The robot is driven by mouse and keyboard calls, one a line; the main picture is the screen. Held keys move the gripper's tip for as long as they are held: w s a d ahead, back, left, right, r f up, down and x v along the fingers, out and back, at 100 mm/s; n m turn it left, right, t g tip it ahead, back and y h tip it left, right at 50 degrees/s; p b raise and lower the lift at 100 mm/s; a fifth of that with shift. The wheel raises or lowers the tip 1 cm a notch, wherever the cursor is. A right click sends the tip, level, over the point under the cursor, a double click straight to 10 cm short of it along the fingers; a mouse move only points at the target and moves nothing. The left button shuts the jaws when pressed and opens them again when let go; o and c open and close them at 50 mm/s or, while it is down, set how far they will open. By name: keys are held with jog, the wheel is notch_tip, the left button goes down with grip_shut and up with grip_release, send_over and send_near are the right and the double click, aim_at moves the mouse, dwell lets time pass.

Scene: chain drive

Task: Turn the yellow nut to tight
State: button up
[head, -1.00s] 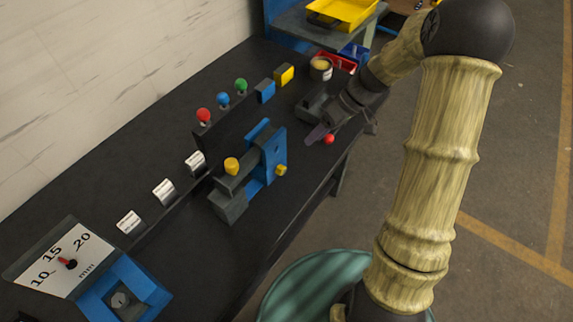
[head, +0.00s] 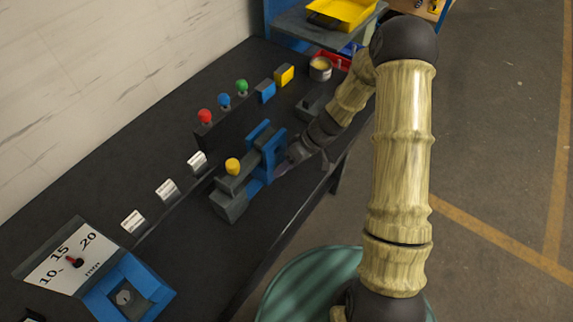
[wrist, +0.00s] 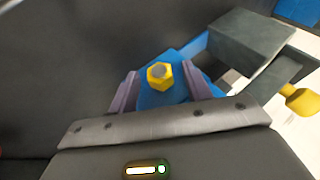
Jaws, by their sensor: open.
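The yellow nut (wrist: 160,76) is a small hex nut on the near face of a blue block (wrist: 150,98). In the wrist view it sits between the two fingers of my gripper (wrist: 159,72), which is open, with a gap on each side. In the head view my gripper (head: 284,169) is at the right side of the blue fixture (head: 264,150) and hides the nut.
A yellow knob (head: 233,166) stands on the dark grey block (head: 230,203) left of the fixture. A dial gauge (head: 68,257) reads near 15 mm. Red, blue and green knobs (head: 224,101) stand behind. The bench front edge is clear.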

jog(key=c, duration=1)
jog(key=shift+w, duration=0.15)
jog(key=shift+w+d+f+m+g+y+b, duration=0.1)
jog(key=shift+m+g+y+b, duration=0.05)
jog(key=shift+g+y+b, duration=0.15)
jog(key=shift+w+d+f+m+g+y+b, duration=0.1)
jog(key=shift+m+g+y+b, duration=0.1)
jog(key=shift+g+y, duration=0.2)
jog(key=shift+w+d+f+m+g+y+b, duration=0.1)
jog(key=shift+f+m+g+y+b, duration=0.05)
jog(key=shift+g+y+b, duration=0.4)
jog(key=shift+f+m+g+y+b, duration=0.1)
jog(key=shift+f+g+y+b, duration=0.05)
jog(key=shift+g+y+b, duration=0.35)
jog(key=shift+f+m+g+y+b, duration=0.2)
jog(key=shift+m+g+y+b, duration=0.2)
jog(key=shift+g+y+b, duration=0.55)
jog(key=shift+y, duration=0.4)
jog(key=shift+w+r+g, duration=0.1)
jog(key=shift+w+g, duration=0.05)
jog(key=shift+g, duration=0.15)
